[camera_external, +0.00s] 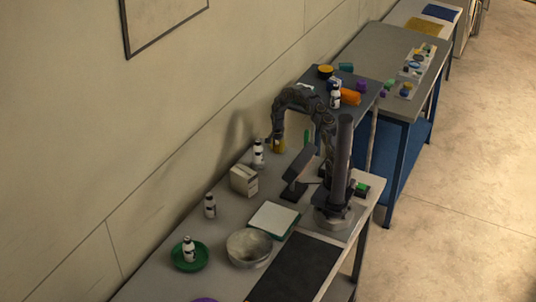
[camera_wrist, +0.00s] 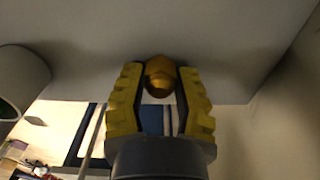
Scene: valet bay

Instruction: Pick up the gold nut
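The gold nut (camera_wrist: 160,76) shows in the wrist view against the grey bench top, between the tips of my gripper (camera_wrist: 160,88). The two yellow fingers stand apart, one on each side of it, with what looks like a slim gap. I cannot tell whether either finger touches it. In the external view my gripper (camera_external: 278,146) points down at the bench top, near the wall and right of a white bottle (camera_external: 258,153). The nut cannot be made out separately there.
A pale cylindrical thing (camera_wrist: 20,82) stands left of my fingers in the wrist view. On the bench are a white box (camera_external: 243,180), a metal bowl (camera_external: 249,248), a green-edged white pad (camera_external: 273,219) and a green plate (camera_external: 203,262) bearing a bottle.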

